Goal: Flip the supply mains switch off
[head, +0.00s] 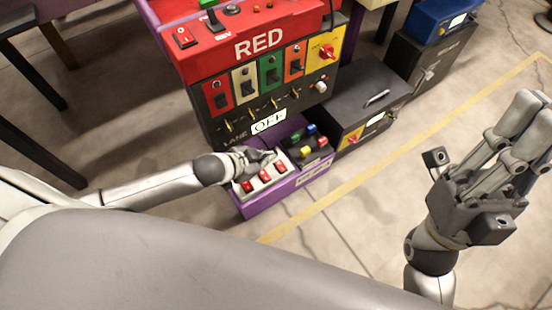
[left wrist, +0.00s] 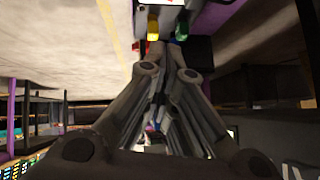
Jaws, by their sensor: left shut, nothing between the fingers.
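A purple box (head: 250,208) on the floor in front of the red console holds a white panel (head: 238,188) with several red rocker switches (head: 264,174). The print on its front label is too small to read, so I cannot tell which rocker is the supply mains switch. My left gripper (head: 266,156) is shut and empty at the back edge of this panel, partly covering it. I cannot tell whether it touches. In the left wrist view its fingers (left wrist: 167,62) meet close to coloured buttons. My right gripper (head: 528,130) is raised at the right, away from the box; its opening is unclear.
The console marked RED (head: 258,46) stands behind, with several toggles, a red rocker (head: 184,37) and a LANE OFF sign (head: 269,121). Coloured buttons (head: 308,139) sit right of the rockers. A dark cabinet (head: 350,90) adjoins. Floor at front right is clear.

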